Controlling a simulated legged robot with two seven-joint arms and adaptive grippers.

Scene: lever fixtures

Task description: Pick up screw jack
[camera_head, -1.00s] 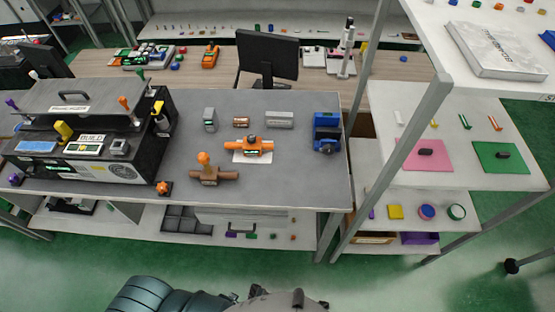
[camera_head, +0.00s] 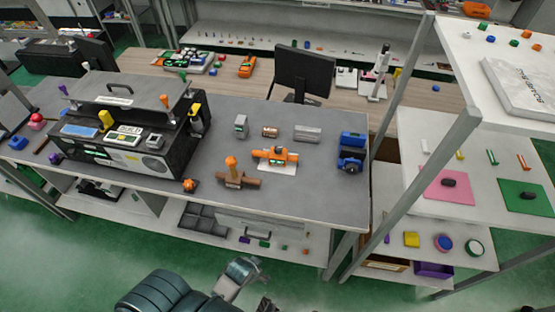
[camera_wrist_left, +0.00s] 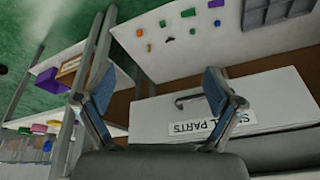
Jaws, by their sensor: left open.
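No thing in view is labelled as the screw jack, and I cannot tell for certain which one it is. A blue device (camera_head: 351,152) stands at the right end of the grey bench (camera_head: 320,195). An orange device (camera_head: 275,156) stands on a white sheet mid-bench. A brown fixture with an orange knob (camera_head: 236,175) is in front of it to the left. In the left wrist view my left gripper (camera_wrist_left: 160,85) is open and empty. Its fingers are spread before a white drawer front marked "PARTS" (camera_wrist_left: 250,100), below the bench top. My right gripper is not seen.
A black machine (camera_head: 135,140) fills the bench's left part. Small grey and copper parts lie behind the orange device. A dark tray (camera_head: 203,218) is on the lower shelf. A grey shelf post (camera_head: 425,150) rises right of the bench. The bench's front right is clear.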

